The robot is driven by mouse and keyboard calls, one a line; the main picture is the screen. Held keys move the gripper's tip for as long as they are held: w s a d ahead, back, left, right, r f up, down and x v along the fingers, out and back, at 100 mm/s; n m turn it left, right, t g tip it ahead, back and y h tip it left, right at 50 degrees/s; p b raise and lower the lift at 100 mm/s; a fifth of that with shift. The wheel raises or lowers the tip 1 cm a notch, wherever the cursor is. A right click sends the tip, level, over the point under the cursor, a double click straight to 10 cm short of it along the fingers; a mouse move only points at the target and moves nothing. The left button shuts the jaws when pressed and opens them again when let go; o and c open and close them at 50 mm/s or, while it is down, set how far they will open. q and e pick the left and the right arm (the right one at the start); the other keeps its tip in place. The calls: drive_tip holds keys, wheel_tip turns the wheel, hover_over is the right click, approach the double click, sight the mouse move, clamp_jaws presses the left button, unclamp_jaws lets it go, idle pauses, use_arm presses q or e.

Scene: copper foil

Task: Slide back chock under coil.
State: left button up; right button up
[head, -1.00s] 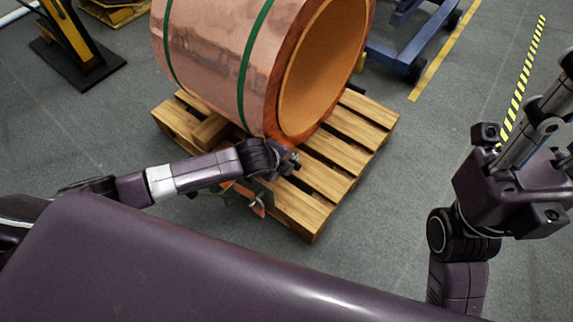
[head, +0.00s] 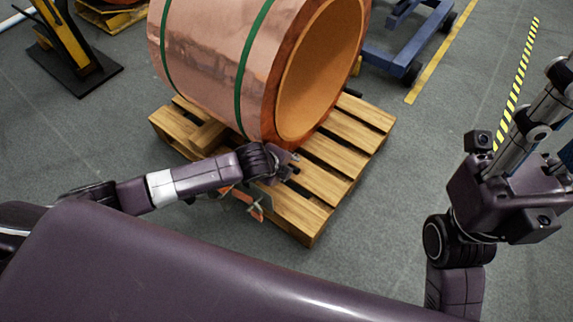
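A large copper coil (head: 205,55) with green straps lies on its side on a wooden pallet (head: 345,150), its open end facing right. A wooden block (head: 208,136), which looks like a chock, lies against the coil's lower near side. A short dark piece (head: 352,93) shows at the coil's far right; I cannot tell what it is. My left gripper (head: 288,166) is low over the pallet by the coil's near lower edge. Its fingers are small and dark, and their opening is unclear. My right gripper (head: 545,105) is raised at the right, away from the pallet, partly cut off.
An orange and metal piece (head: 248,203) shows at the pallet's near edge below my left forearm. A blue wheeled frame (head: 400,50) stands behind right. A yellow stand (head: 62,45) on a black base is at upper left. Grey floor is clear right of the pallet.

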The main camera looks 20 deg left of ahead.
use_arm(q)
drive_tip(key=v, duration=1.2)
drive_tip(key=shift+w+d+r, duration=0.1)
drive_tip(key=shift+d, duration=0.05)
